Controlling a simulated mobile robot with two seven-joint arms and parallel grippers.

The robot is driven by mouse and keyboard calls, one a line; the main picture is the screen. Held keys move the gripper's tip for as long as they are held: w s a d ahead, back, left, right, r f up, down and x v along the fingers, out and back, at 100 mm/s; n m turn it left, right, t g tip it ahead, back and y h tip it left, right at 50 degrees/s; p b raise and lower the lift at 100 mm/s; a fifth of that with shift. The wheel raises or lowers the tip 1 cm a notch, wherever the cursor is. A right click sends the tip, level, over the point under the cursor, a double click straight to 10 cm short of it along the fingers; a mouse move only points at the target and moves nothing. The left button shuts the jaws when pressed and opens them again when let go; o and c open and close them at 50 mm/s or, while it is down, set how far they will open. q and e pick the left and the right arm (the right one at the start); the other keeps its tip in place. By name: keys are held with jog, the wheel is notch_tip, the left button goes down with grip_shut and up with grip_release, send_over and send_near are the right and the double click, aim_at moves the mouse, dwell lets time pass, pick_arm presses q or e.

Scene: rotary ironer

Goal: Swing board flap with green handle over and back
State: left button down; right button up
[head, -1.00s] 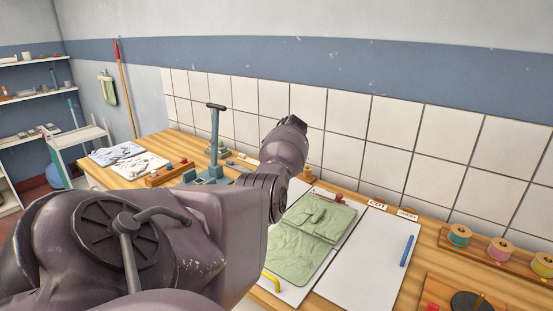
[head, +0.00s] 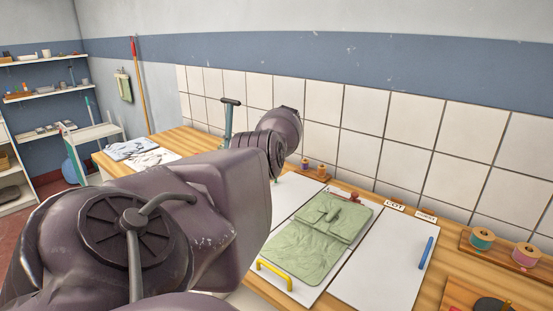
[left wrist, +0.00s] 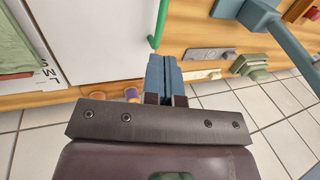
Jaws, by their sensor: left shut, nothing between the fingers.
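The green handle (left wrist: 159,22) stands on the edge of the white board flap (left wrist: 95,35) in the left wrist view. My left gripper (left wrist: 164,60) has its blue fingers shut and empty, with the tips close to the handle's near end; I cannot tell if they touch. In the head view the white flap (head: 291,196) shows partly behind my left arm, which hides the green handle and the gripper fingers. A folded green garment (head: 318,240) lies on the middle board, which has a yellow handle (head: 274,275). My right gripper is not seen.
The right board (head: 385,262) is bare and carries a blue handle (head: 426,252). Thread spools (head: 481,239) stand at the right. A blue-grey stand (head: 229,118) rises behind my arm. The tiled wall (head: 410,120) bounds the table at the back.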

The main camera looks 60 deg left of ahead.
pick_arm(q)
jog(key=a+f+b, duration=0.2)
jog(key=f+b, duration=0.1)
jog(key=s+a+f+b, duration=0.1)
jog(key=shift+f, duration=0.3)
jog(key=shift+s+a+f+b, duration=0.2)
jog(key=shift+a+f+b, duration=0.4)
jog(key=shift+f+b, duration=0.4)
jog(key=shift+a+f+b, duration=0.15)
jog(key=shift+f+b, duration=0.15)
jog(key=shift+s+a+f+b, duration=0.1)
jog(key=shift+a+f+b, duration=0.1)
jog(key=shift+f+b, duration=0.25)
jog(key=shift+a+f, duration=0.15)
jog(key=shift+f, duration=0.05)
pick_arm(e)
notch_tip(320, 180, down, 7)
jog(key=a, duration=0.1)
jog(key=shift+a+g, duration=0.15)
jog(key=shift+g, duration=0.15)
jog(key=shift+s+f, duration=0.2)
pick_arm(q)
jog(key=shift+r, duration=0.1)
